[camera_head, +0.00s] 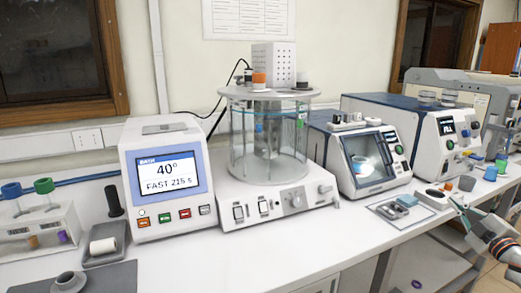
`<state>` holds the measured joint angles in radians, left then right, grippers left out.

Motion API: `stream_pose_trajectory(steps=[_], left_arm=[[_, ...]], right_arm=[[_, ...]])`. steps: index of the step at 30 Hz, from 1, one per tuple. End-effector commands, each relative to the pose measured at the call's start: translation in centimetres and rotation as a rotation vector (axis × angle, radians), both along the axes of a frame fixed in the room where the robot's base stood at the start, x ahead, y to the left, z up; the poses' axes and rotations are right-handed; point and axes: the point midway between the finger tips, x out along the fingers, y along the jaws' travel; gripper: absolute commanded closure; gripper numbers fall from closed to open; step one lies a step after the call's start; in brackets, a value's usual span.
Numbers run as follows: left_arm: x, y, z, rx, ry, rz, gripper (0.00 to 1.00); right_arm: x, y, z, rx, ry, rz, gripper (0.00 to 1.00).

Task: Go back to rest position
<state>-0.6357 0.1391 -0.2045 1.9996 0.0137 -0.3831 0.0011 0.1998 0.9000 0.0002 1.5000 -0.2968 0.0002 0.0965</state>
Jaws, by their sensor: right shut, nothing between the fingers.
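My right gripper (463,211) is at the lower right, over the front edge of the bench, with its fingers pointing up and left. It is shut and empty. Its fingertips are small in view and appear close to the small items at the right of the bench, apart from the machines. My left gripper is not in view.
The white bench (290,248) holds a display unit (168,208) reading 40°, a glass bath (268,140), and analyzers (358,160) to the right. A tube rack (40,232) stands at left. A small tray (398,210) lies near the gripper. The front middle is clear.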

Motion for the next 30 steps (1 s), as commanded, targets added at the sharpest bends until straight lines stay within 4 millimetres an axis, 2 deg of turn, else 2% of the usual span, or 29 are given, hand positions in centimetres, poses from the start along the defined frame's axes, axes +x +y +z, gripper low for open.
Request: stream_pose_trajectory(steps=[3, 8, 9, 14, 20, 24, 26, 30], left_arm=[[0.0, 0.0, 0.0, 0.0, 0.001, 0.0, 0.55], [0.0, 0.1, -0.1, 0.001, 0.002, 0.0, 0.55], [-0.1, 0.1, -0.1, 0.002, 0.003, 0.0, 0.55], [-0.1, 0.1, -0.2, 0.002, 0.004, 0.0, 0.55], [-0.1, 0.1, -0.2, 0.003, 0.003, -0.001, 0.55], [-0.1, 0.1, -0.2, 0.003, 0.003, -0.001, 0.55], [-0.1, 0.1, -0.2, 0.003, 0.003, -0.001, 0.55], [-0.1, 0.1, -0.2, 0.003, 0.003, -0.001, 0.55]], right_arm=[[-0.3, -3.3, -1.7, 0.027, 0.066, -0.13, 1.0], [-1.3, -6.6, -4.6, 0.057, 0.178, -0.27, 1.0], [-1.6, -5.8, -6.3, 0.069, 0.202, -0.267, 1.0], [-2.8, -1.2, -12.2, 0.117, 0.263, -0.212, 1.0], [-6.0, 6.0, -20.4, 0.2, 0.357, -0.14, 1.0], [-9.8, 12.5, -26.5, 0.283, 0.434, -0.084, 1.0], [-11.7, 15.4, -28.8, 0.324, 0.467, -0.063, 1.0], [-16.9, 22.2, -33.4, 0.43, 0.542, -0.02, 1.0]])
